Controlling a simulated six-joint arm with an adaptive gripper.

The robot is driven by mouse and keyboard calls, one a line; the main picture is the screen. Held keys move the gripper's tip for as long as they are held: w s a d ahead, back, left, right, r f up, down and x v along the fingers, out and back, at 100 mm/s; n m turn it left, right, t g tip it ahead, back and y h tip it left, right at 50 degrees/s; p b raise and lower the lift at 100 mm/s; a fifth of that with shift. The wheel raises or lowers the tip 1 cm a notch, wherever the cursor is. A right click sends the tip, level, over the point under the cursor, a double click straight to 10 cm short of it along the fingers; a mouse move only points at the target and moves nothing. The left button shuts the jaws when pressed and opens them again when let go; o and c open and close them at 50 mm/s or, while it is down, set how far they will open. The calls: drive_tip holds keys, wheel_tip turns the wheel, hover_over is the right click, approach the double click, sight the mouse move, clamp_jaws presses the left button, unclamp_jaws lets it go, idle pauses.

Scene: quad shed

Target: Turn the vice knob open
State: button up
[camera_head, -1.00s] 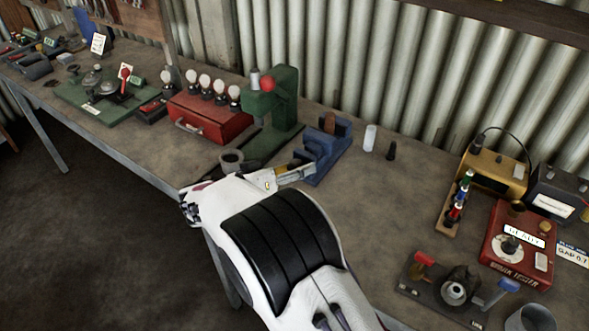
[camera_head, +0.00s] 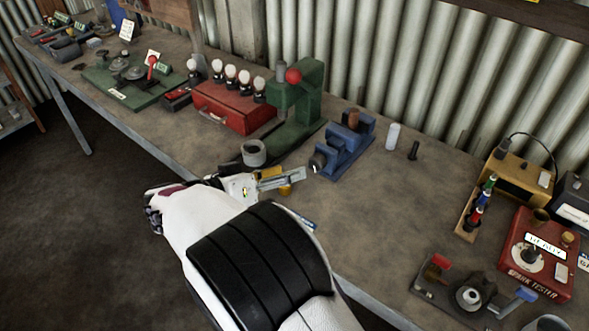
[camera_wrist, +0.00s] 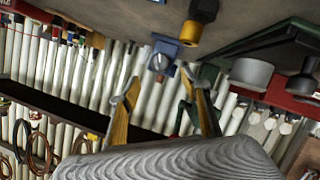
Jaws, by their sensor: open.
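The blue vice (camera_head: 345,150) stands on the bench right of the green press, with a brown piece upright at its top. Its dark round knob (camera_head: 318,161) is on the near left end, facing my gripper. My gripper (camera_head: 296,178) is open and empty, low over the bench, just short of the knob. In the wrist view, the bench is at the top; the vice knob (camera_wrist: 159,62) shows grey with a slot-like mark, ahead of and between the two spread yellow fingers (camera_wrist: 160,82). I see a gap between fingertips and knob.
The green press (camera_head: 298,105) and a grey cup (camera_head: 253,153) stand left of the vice. A white cylinder (camera_head: 392,136) and a small dark post (camera_head: 413,151) stand right of it. In the wrist view, a yellow-and-black piece (camera_wrist: 190,34) is close to the knob.

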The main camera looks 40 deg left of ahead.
drive_tip(key=shift+s+a+r, duration=0.1)
drive_tip(key=shift+s+r, duration=0.1)
drive_tip(key=shift+s, duration=0.35)
drive_tip(key=w+d+r+y, duration=0.2)
drive_tip(key=w+r+y, duration=0.1)
drive_tip(key=w+r, duration=0.5)
drive_tip(key=w+d+r+y, duration=0.3)
drive_tip(key=w+r, duration=0.5)
drive_tip(key=w+d+r+y, duration=0.1)
drive_tip(key=d+r+y, duration=0.3)
drive_tip(key=d+r, duration=0.65)
drive_tip(key=s+d+f+g+h, duration=0.15)
drive_tip(key=s+d, duration=0.25)
drive_tip(key=d, duration=0.5)
drive_tip(key=s+d+f+g, duration=0.2)
drive_tip(key=s+d, duration=0.2)
drive_tip(key=d, duration=0.4)
drive_tip(key=s+d+f+m+g+h, duration=0.2)
drive_tip(key=s+d+f, duration=0.4)
drive_tip(key=s+d, duration=0.4)
drive_tip(key=s+d+f+m+g+h, duration=0.1)
drive_tip(key=s+d+f+h, duration=0.3)
drive_tip(key=s+d, duration=0.7)
wheel_tip(320, 180, down, 2)
drive_tip(key=shift+d+f+m+g, duration=0.2)
drive_tip(key=shift+d+m+g, duration=0.2)
drive_tip(key=shift+d+g, duration=0.35)
